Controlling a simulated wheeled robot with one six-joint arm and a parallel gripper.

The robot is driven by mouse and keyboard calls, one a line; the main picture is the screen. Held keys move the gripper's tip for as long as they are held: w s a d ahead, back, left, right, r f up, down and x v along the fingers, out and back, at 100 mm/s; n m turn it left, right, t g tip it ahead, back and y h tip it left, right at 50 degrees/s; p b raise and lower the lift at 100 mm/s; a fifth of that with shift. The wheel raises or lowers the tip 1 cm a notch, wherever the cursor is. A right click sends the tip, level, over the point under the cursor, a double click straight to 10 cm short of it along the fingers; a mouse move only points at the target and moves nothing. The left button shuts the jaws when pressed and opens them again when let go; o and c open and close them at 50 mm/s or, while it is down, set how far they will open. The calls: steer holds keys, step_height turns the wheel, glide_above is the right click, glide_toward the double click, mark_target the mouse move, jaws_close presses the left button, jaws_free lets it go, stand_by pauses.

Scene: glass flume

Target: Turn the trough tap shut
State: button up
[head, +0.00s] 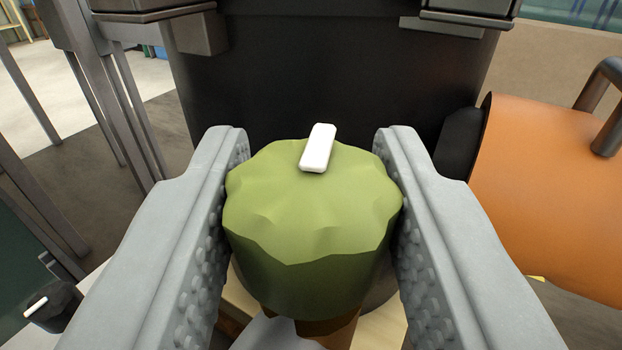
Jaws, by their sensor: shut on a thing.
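A green fluted tap knob (310,220) with a white pointer mark (318,147) on its top fills the middle of the head view. The mark points away from me, leaning slightly right. My gripper (313,190) has its two grey, studded fingers on the left and right sides of the knob and is shut on it. The knob's underside and most of the stem below are hidden.
A large dark cylinder (330,70) stands right behind the knob. An orange body (550,190) with a metal handle (605,105) lies close on the right. Grey metal legs (105,85) stand at the left. A small dark knob with a white mark (52,305) is at the lower left.

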steer(key=shift+m+g+h, duration=0.5)
steer(key=shift+m+h, duration=1.2)
steer(key=shift+h, duration=1.2)
steer(key=o, duration=0.9)
steer(key=shift+s, duration=0.1)
steer(key=v, duration=1.2)
steer(key=shift+a+r, duration=0.1)
